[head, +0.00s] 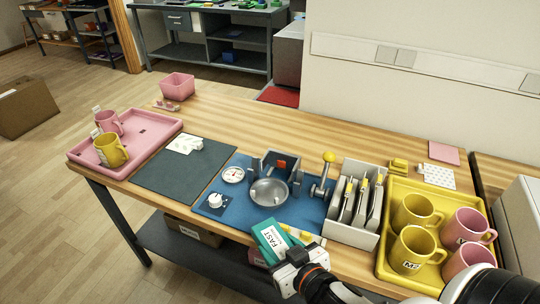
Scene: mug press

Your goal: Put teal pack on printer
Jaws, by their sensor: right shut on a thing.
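The teal pack (265,234) has a white label reading "FAST". My right gripper (288,250) is shut on it and holds it at the table's front edge, in front of the blue mat. The gripper hides part of the pack. I cannot tell for sure which thing is the printer. A pale box-shaped unit (522,215), cut off by the right edge, may be it; the pack is well to its left. My left gripper is not in view.
A blue mat (235,215) carries a press with a round metal dish (269,192). A white rack (347,234) and yellow tray (388,272) with mugs stand between the pack and the pale unit. A pink tray (165,128) is at left. The table's back strip is mostly clear.

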